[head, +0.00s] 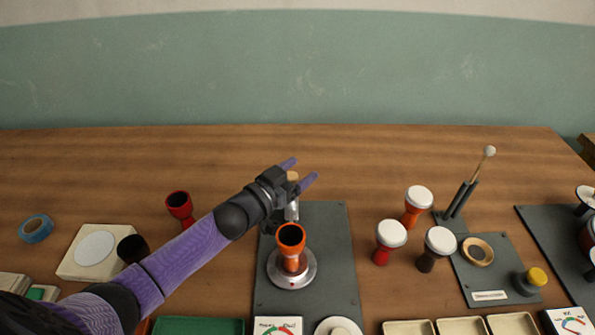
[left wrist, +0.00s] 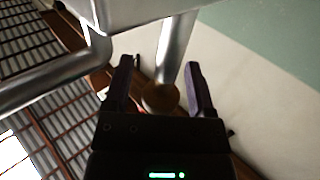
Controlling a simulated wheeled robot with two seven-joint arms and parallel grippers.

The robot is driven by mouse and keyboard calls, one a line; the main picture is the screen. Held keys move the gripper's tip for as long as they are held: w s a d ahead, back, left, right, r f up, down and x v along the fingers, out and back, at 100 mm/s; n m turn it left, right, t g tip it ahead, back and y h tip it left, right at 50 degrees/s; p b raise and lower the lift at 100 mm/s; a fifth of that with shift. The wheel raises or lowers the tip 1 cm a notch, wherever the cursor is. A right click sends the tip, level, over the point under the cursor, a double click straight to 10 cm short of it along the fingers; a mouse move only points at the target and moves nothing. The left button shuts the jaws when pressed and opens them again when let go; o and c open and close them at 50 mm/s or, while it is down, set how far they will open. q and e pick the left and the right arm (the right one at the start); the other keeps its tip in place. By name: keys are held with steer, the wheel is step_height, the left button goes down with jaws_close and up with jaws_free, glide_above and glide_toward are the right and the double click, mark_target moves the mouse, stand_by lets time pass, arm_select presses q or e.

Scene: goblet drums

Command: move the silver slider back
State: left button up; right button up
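The silver slider (head: 292,210) is an upright silver post with a tan knob (head: 292,176) on top. It stands on the dark grey board (head: 327,235), behind an orange goblet drum shell (head: 291,240). My left gripper (head: 300,172) is at the height of the knob, its purple fingers spread on either side of it. In the left wrist view the silver post (left wrist: 176,50) and brown knob (left wrist: 160,97) show between the two open fingers (left wrist: 160,88). I cannot tell whether a finger touches the knob. My right gripper is not in view.
The orange shell sits in a round silver base (head: 292,270) close in front of the slider. A red shell (head: 180,207) stands left, behind my left arm. White-topped drums (head: 391,240) stand right of the board. The table behind the board is clear.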

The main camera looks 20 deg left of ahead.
arm_select(q)
jaws_close()
stand_by(1.2)
